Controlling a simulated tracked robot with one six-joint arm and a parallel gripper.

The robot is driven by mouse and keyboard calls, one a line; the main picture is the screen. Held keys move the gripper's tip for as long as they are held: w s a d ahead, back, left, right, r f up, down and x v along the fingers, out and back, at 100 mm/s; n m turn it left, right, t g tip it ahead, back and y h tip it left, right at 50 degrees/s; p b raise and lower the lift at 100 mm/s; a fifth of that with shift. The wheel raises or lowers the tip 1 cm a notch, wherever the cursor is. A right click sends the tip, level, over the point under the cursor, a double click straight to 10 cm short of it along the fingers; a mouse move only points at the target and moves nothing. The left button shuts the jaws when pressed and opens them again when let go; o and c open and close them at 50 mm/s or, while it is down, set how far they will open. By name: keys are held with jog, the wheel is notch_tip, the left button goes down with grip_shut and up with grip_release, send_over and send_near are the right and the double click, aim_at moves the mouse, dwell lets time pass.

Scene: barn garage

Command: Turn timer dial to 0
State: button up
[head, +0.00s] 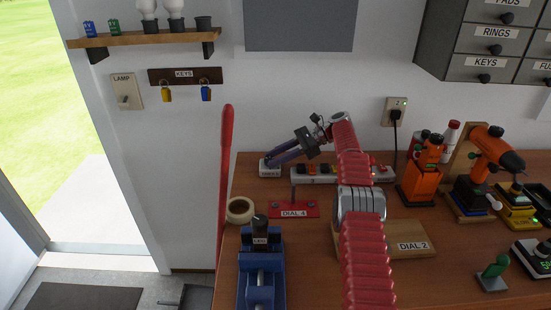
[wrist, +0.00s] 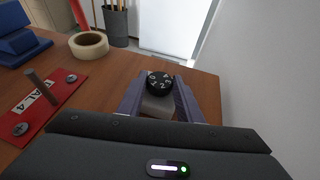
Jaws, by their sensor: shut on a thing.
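The timer is a small pale box (head: 270,173) with a label on its front, at the back left of the workbench in the head view. Its round black dial (wrist: 158,82) has white numerals around it, seen in the wrist view; which one is set cannot be read surely. My gripper (head: 274,158) reaches leftward to the timer. In the wrist view its two purple fingers stand on either side of the dial, and it is shut on the dial. The fingers hide most of the dial in the head view.
A red DIAL 4 plate (head: 293,209) with an upright post lies close by. A tape roll (head: 240,210) and a blue vise (head: 261,275) are nearer the front left. A power strip (head: 310,175) lies right of the timer, against the white wall.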

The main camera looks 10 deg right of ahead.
jog(key=shift+r, duration=0.15)
jog(key=o, duration=1)
jog(key=shift+o, duration=0.2)
jog(key=shift+s+a+m+t+h, duration=0.15)
jog(key=shift+m+t+h, duration=0.1)
jog(key=shift+m+t, duration=0.75)
jog(key=shift+s+d+m+t+h, duration=0.1)
jog(key=shift+s+m+t+h, duration=0.1)
jog(key=shift+m+t, duration=0.75)
jog(key=shift+s+a+m+t+h, duration=0.15)
jog(key=shift+m+t+h, duration=0.1)
jog(key=shift+m+t, duration=0.75)
jog(key=shift+t, duration=0.35)
jog(key=shift+s+a+m+t+h, duration=0.1)
jog(key=shift+s+m+t+h, duration=0.05)
jog(key=shift+m+t+h, duration=0.8)
jog(key=shift+s+a+m+t+h, duration=0.15)
jog(key=shift+m+t+h, duration=0.55)
jog(key=shift+m, duration=0.4)
jog(key=shift+s+a+m+t+h, duration=0.1)
jog(key=shift+m+t+h, duration=0.75)
jog(key=shift+m, duration=0.15)
